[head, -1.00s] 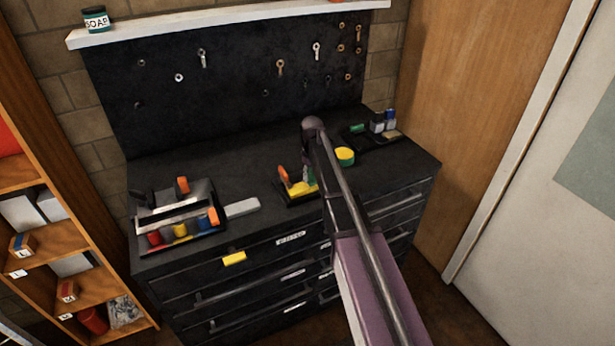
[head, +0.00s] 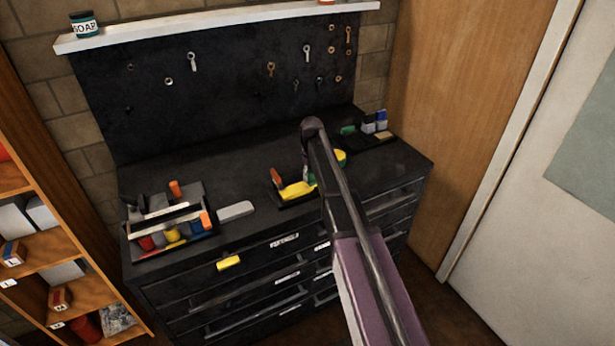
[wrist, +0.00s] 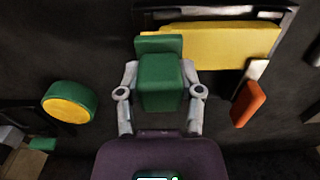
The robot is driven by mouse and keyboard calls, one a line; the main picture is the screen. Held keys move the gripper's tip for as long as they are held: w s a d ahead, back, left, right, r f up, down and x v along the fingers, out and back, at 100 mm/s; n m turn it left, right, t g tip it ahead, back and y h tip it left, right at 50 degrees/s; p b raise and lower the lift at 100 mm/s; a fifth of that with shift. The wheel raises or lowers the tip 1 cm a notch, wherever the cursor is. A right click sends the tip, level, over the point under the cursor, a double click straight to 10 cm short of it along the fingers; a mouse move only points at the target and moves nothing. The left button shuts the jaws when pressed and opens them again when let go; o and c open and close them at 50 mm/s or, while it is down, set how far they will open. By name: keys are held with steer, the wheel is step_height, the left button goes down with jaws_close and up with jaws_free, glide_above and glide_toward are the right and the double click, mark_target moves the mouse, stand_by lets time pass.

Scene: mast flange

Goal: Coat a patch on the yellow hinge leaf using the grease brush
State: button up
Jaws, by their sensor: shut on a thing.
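My gripper (wrist: 160,80) is shut on the green grease brush (wrist: 159,88). In the wrist view the brush's wider green end overlaps the left end of the yellow hinge leaf (wrist: 230,45); I cannot tell whether they touch. In the head view the leaf (head: 297,190) lies on the dark bench top, and a bit of the green brush (head: 309,177) shows at its right end. My arm hides most of the gripper there.
A round green-and-yellow pot (wrist: 70,103) stands to the left in the wrist view. A toolbox (head: 168,232) and a light grey bar (head: 235,211) lie left on the bench. A tray with small bottles (head: 374,122) is at the back right. Bench between is clear.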

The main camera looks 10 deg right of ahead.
mark_target(297, 188)
steer(key=shift+d+f, duration=0.1)
stand_by(0.4)
steer(key=shift+s, duration=0.1)
steer(key=shift+s+a, duration=0.15)
steer(key=shift+a, duration=0.55)
steer(key=shift+s+a, duration=0.15)
steer(key=shift+a, duration=0.5)
steer(key=shift+a, duration=0.1)
steer(key=shift+s+a, duration=0.25)
steer(key=shift+a, duration=0.35)
steer(key=shift+s+a, duration=0.2)
steer(key=shift+a, duration=0.4)
steer(key=shift+r+p, duration=2.9)
steer(key=shift+r, duration=0.1)
steer(key=shift+r, duration=0.1)
